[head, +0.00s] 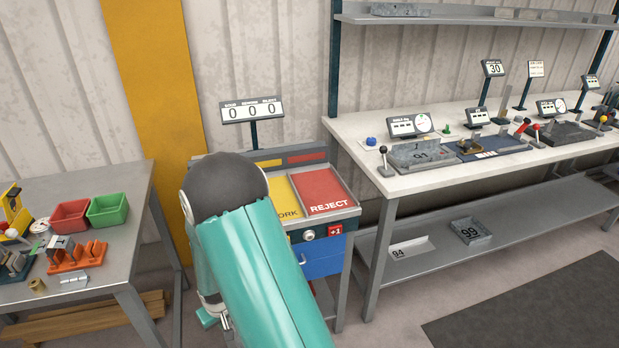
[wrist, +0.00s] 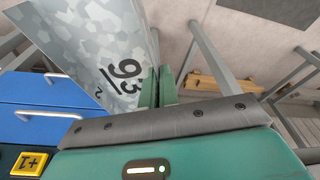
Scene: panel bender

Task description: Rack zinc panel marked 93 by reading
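A zinc panel marked 93 (wrist: 85,50), with a spangled grey face and a smaller 2 beneath the underlined number, fills the upper left of the wrist view. My gripper's green fingers (wrist: 157,88) are close together on the panel's narrow edge flange, so they look shut on it. The panel hangs beside the blue drawers of the cabinet. In the head view my teal arm hides the panel, and only a little of the gripper (head: 213,318) shows low beside the cabinet.
The cabinet has a yellow tray (head: 284,197) and a red REJECT tray (head: 325,190). A display (head: 252,109) above reads 0 0 0.

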